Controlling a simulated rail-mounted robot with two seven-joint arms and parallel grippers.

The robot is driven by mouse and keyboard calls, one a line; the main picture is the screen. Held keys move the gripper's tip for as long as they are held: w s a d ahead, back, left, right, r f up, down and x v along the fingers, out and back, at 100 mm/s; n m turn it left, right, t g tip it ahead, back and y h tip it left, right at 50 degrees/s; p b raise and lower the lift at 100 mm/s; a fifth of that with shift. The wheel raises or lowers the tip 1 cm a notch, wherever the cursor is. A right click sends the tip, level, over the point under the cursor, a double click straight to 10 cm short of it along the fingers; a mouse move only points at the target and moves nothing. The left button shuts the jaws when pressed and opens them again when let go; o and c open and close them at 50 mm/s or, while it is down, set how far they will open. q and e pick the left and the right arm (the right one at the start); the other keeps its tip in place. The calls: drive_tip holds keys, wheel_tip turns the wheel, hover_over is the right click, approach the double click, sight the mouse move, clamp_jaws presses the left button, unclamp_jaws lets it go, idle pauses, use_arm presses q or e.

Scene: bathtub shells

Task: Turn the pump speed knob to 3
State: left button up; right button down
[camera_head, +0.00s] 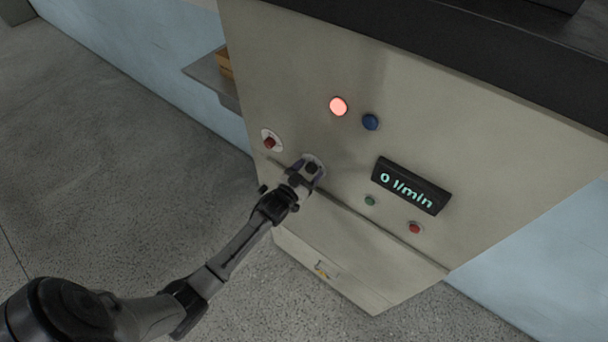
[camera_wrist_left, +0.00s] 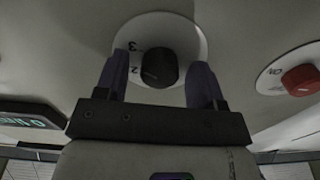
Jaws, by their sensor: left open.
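The pump speed knob (camera_wrist_left: 158,62) is black and sits on a round white dial (camera_wrist_left: 185,35) on the panel. The figures 3 and 2 show at the dial's left in the left wrist view; the rest is hidden or unreadable. I cannot read exactly where the knob points. My left gripper (camera_wrist_left: 158,82) is open, with one finger on each side of the knob. Gaps show between the fingers and the knob in that view. In the head view my left gripper (camera_head: 307,172) covers part of the dial. My right gripper is not in view.
A red switch (camera_head: 269,142) is left of the dial. A display (camera_head: 411,186) reads 0 l/min, with a green button (camera_head: 370,201) and a red button (camera_head: 414,228) below. A lit red lamp (camera_head: 338,106) and a blue button (camera_head: 371,122) are above. A shelf (camera_head: 210,78) juts out at left.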

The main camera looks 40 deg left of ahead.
use_arm(q)
drive_tip(key=s+d+b, duration=0.1)
drive_tip(key=s+b, duration=0.1)
drive_tip(key=s, duration=1.1)
drive_tip(key=shift+s, duration=0.4)
